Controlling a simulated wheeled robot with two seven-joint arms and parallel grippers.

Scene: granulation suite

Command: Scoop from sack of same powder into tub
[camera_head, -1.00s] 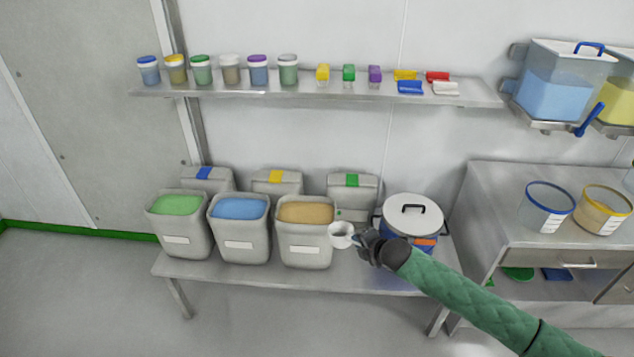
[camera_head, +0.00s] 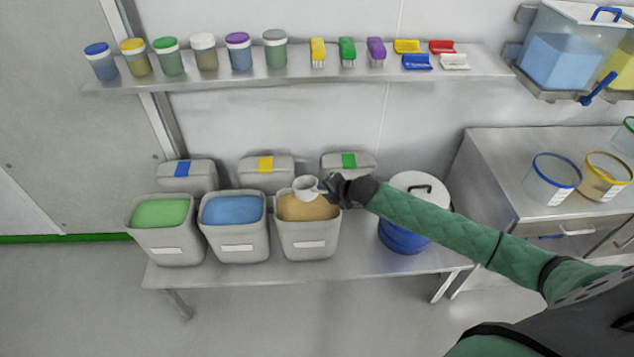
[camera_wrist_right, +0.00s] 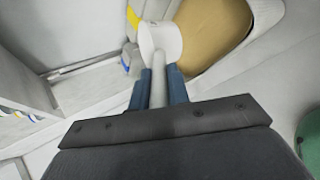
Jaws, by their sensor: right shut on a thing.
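My right gripper (camera_head: 328,188) is shut on the handle of a white scoop (camera_head: 305,186). The scoop's cup is over the far part of the open sack of tan powder (camera_head: 308,241); I cannot tell whether it touches the powder. In the right wrist view the scoop (camera_wrist_right: 161,42) stands out beyond the fingers (camera_wrist_right: 158,85), beside the tan powder (camera_wrist_right: 212,38). A sack of blue powder (camera_head: 236,243) and a sack of green powder (camera_head: 168,247) stand to the left. A blue-rimmed tub (camera_head: 552,178) and a yellow-rimmed tub (camera_head: 605,178) stand on the right counter. My left gripper is out of view.
Closed grey containers with blue (camera_head: 188,178), yellow (camera_head: 266,173) and green (camera_head: 348,166) labels stand behind the sacks. A lidded blue drum (camera_head: 402,238) stands right of them, under my arm. A shelf (camera_head: 300,78) of jars and small tools runs above. Blue powder fills a hopper (camera_head: 556,62).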

